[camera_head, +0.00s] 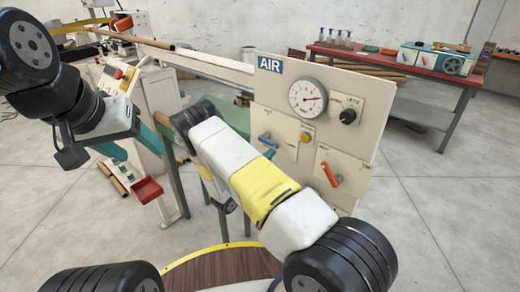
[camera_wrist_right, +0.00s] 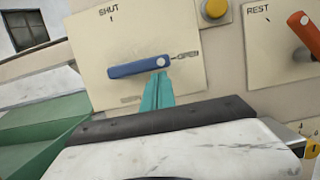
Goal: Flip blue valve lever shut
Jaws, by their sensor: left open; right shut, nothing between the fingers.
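The blue valve lever (camera_head: 268,142) is on the AIR panel. In the right wrist view the blue lever (camera_wrist_right: 135,67) lies nearly level on a cream plate, with a pale round spot at its right end. SHUT is printed above it and OPEN to its right. My right gripper (camera_head: 270,154) is shut and empty; its teal fingers (camera_wrist_right: 158,80) are just below the lever's right part. I cannot tell whether they touch it. My left gripper (camera_head: 132,147) is open and empty, away from the panel at the left.
The panel (camera_head: 275,95) also bears a gauge (camera_head: 308,98), a black knob (camera_head: 348,116), a yellow button (camera_head: 305,137) and an orange lever (camera_head: 329,174) to the right. A red bin (camera_head: 147,189) is below my left gripper. A red-topped table (camera_head: 390,65) stands behind.

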